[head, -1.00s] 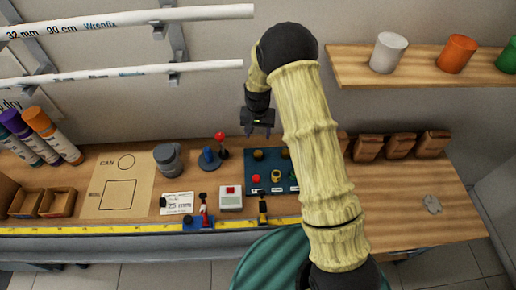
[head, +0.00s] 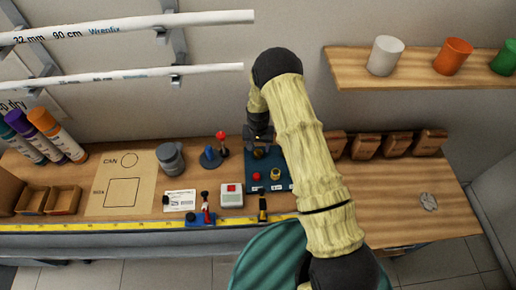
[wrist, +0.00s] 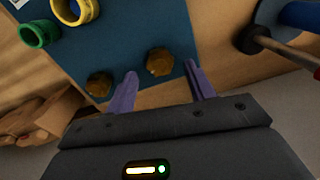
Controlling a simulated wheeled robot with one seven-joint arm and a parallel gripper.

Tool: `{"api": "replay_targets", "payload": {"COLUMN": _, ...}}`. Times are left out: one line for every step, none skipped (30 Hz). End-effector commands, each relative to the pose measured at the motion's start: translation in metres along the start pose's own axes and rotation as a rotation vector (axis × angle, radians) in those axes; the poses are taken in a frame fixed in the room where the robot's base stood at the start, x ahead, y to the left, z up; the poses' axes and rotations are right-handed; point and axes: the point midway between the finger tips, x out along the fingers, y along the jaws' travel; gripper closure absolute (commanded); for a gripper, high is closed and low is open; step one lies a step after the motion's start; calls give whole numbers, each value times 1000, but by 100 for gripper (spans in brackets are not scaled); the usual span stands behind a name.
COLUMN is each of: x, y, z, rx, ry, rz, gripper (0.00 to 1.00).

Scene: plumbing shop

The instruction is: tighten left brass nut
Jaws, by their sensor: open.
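A blue board (head: 268,186) lies on the wooden bench and carries two brass nuts. The left brass nut (head: 258,153) is just below my gripper (head: 258,143) in the head view. In the wrist view this nut (wrist: 159,62) appears between the two purple fingers of my gripper (wrist: 160,85), slightly beyond their tips. The fingers are apart, with nothing held between them. The other brass nut (wrist: 98,85) shows just left of the left finger in the wrist view. I cannot tell whether either finger touches a nut.
The board also has a red knob (head: 257,176), a yellow ring (head: 276,174) and a green ring (wrist: 38,33). Brown bins (head: 365,146) line the back right. The right bench is mostly clear.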

Motion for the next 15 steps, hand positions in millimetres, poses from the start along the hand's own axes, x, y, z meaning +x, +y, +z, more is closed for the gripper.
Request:
{"api": "replay_targets", "payload": {"x": 6, "y": 0, "z": 1, "rx": 0, "ry": -4, "rz": 1, "gripper": 46}}
{"api": "replay_targets", "payload": {"x": 9, "y": 0, "z": 1, "rx": 0, "ry": -3, "rz": 1, "gripper": 46}}
{"api": "replay_targets", "payload": {"x": 14, "y": 0, "z": 0, "rx": 0, "ry": -2, "rz": 1, "gripper": 46}}
{"api": "replay_targets", "payload": {"x": 17, "y": 0, "z": 0, "rx": 0, "ry": -2, "rz": 1, "gripper": 46}}
{"api": "replay_targets", "payload": {"x": 20, "y": 0, "z": 0, "rx": 0, "ry": -2, "rz": 0, "gripper": 46}}
{"api": "replay_targets", "payload": {"x": 23, "y": 0, "z": 0, "rx": 0, "ry": -2, "rz": 1, "gripper": 46}}
{"api": "replay_targets", "payload": {"x": 26, "y": 0, "z": 0, "rx": 0, "ry": -2, "rz": 1, "gripper": 46}}
{"api": "replay_targets", "payload": {"x": 27, "y": 0, "z": 0, "rx": 0, "ry": -2, "rz": 0, "gripper": 46}}
{"api": "replay_targets", "payload": {"x": 29, "y": 0, "z": 0, "rx": 0, "ry": -1, "rz": 0, "gripper": 46}}
{"api": "replay_targets", "payload": {"x": 30, "y": 0, "z": 0, "rx": 0, "ry": 0, "rz": 0, "gripper": 46}}
{"api": "replay_targets", "payload": {"x": 30, "y": 0, "z": 0, "rx": 0, "ry": 0, "rz": 0, "gripper": 46}}
{"api": "replay_targets", "payload": {"x": 31, "y": 0, "z": 0, "rx": 0, "ry": 0, "rz": 0, "gripper": 46}}
{"api": "replay_targets", "payload": {"x": 31, "y": 0, "z": 0, "rx": 0, "ry": 0, "rz": 0, "gripper": 46}}
{"api": "replay_targets", "payload": {"x": 31, "y": 0, "z": 0, "rx": 0, "ry": 0, "rz": 0, "gripper": 46}}
{"api": "replay_targets", "payload": {"x": 31, "y": 0, "z": 0, "rx": 0, "ry": 0, "rz": 0, "gripper": 46}}
